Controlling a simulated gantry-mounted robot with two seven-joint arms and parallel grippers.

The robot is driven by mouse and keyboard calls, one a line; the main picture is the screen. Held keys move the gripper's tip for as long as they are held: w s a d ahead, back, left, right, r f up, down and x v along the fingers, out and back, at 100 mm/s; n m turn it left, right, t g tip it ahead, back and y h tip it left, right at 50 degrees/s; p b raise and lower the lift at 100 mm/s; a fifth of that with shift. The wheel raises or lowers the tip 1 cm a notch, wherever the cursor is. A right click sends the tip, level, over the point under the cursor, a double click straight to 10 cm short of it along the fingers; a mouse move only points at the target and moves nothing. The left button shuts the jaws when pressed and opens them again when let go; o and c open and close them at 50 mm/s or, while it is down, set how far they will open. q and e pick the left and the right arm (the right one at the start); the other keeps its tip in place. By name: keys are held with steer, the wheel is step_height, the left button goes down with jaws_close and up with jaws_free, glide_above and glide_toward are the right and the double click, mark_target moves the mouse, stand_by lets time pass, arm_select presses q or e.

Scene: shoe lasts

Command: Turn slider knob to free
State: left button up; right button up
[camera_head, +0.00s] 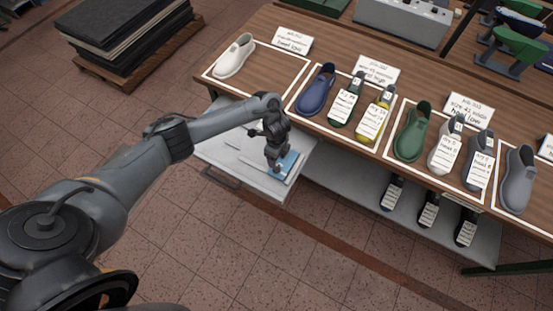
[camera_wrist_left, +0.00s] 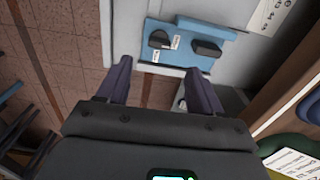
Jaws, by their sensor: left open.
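A blue panel (camera_wrist_left: 185,30) lies on the pulled-out grey drawer (camera_head: 238,172); in the head view the panel (camera_head: 291,159) is partly hidden by my left gripper. In the left wrist view the panel carries a dark rounded knob (camera_wrist_left: 159,39) on the left and a dark block (camera_wrist_left: 206,48) on the right. Small white labels sit by the rounded knob, too small to read. I cannot tell which part is the slider. My left gripper (camera_wrist_left: 160,72) is open and empty, pointing at the panel, its fingers apart from both dark parts. In the head view it (camera_head: 276,166) is over the drawer.
The wooden table (camera_head: 325,52) holds several shoes with tags, including a white shoe (camera_head: 234,56), a blue shoe (camera_head: 316,90) and a green shoe (camera_head: 412,131). More shoes stand on a lower shelf (camera_head: 345,184). Stacked dark sheets (camera_head: 125,35) are at the back left.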

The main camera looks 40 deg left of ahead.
arm_select(q)
steer(key=shift+r, duration=1.15)
